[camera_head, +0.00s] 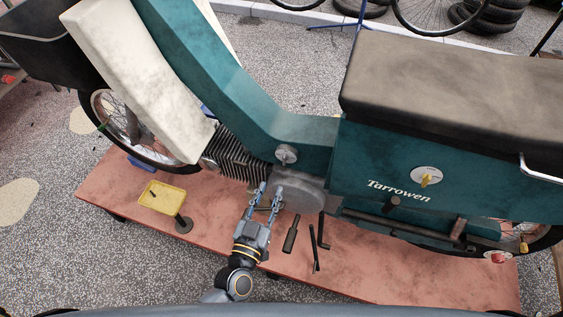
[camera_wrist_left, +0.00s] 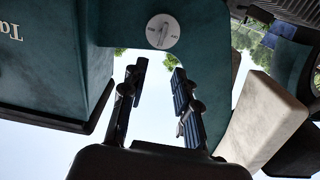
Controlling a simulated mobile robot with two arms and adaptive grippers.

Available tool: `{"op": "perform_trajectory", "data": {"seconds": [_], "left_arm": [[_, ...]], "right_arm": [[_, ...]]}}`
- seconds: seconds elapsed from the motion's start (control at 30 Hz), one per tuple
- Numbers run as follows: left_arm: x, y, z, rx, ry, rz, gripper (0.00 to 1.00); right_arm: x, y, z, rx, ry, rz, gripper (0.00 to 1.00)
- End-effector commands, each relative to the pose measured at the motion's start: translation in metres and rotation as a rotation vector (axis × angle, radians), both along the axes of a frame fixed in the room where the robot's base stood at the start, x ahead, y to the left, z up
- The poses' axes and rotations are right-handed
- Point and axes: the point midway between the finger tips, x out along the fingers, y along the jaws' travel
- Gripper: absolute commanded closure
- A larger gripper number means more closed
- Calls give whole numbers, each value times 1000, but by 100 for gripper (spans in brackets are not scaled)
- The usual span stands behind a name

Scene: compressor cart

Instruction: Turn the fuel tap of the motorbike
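The motorbike (camera_head: 235,85) is teal, with a brown seat and "Tarrowen" on its side panel. A round grey dial with a raised bar handle (camera_head: 287,154) sits on its frame above the engine and looks like the fuel tap. It also shows upside down in the left wrist view (camera_wrist_left: 162,31), with small lettering at both sides that I cannot read. My left gripper (camera_head: 270,190) is open and empty, below the dial and apart from it. Its two fingers (camera_wrist_left: 157,72) stand apart in the left wrist view with nothing between them. My right gripper is not in view.
A yellow knob on a round plate (camera_head: 427,177) is on the side panel. Engine fins (camera_head: 240,160) lie left of the dial.

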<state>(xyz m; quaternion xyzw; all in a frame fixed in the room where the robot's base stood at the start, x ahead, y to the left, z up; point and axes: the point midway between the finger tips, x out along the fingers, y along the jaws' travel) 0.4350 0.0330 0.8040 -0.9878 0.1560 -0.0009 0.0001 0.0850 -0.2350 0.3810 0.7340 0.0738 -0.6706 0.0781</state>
Motion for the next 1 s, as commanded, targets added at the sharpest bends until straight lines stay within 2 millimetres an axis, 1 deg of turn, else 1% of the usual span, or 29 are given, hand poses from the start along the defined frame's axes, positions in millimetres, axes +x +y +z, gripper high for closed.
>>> {"op": "perform_trajectory", "data": {"seconds": [0.03,0.2,0.3,0.43,0.6,0.9,0.93,0.97,1.0], "left_arm": [[13,-4,2,-2,-3,0,70],[48,-16,2,-1,-2,0,70],[66,-22,1,0,-1,-1,70],[83,-27,0,0,1,-2,70],[94,-31,-1,1,2,-2,70],[96,-32,-1,0,2,-1,70],[96,-32,-1,0,2,-1,74],[96,-32,-1,0,2,-1,80],[96,-32,-1,0,2,-1,88]], "right_arm": [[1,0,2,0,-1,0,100],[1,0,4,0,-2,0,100],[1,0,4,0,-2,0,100],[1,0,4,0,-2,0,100],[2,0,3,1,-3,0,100],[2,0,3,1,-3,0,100],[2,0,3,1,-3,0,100],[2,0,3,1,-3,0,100],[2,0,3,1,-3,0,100]]}}
